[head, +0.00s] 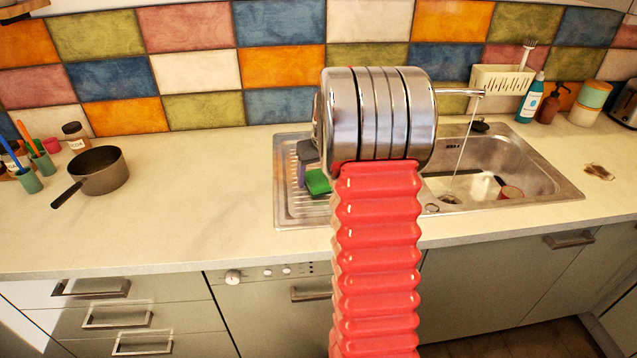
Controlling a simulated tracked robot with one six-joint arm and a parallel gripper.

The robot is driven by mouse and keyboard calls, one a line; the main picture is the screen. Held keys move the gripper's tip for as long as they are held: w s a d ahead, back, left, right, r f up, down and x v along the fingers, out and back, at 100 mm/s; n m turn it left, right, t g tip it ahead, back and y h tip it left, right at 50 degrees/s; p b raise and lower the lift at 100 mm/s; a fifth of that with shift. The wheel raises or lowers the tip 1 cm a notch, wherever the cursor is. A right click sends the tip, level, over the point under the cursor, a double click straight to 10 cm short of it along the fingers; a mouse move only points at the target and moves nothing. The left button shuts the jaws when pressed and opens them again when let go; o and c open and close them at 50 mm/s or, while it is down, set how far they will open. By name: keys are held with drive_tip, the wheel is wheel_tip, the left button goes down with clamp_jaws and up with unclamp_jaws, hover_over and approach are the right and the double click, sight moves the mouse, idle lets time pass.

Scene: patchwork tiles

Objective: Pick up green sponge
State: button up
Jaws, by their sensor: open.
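The green sponge (317,182) lies on the ribbed drainboard on the left side of the steel sink. Its right part is hidden behind my arm. A dark grey and purple piece (306,153) stands right behind and to the left of it; I cannot tell what it is. My red ribbed arm with its steel cylinder rises in front of the drainboard. My gripper is not visible; the arm seems to hide it.
Water runs from the tap into the sink basin (515,165), where a cup (510,192) lies. A saucepan (98,171) sits on the left counter. Bottles (531,98) and canisters stand at the back right. The counter (200,190) between saucepan and drainboard is clear.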

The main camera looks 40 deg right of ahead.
sight(318, 179)
drive_tip(key=shift+f, duration=0.25)
idle(0.4)
drive_tip(key=shift+c, duration=0.6)
drive_tip(key=c, duration=1)
drive_tip(key=shift+r, duration=0.1)
wheel_tip(318, 179, up, 10)
drive_tip(key=shift+r, duration=0.15)
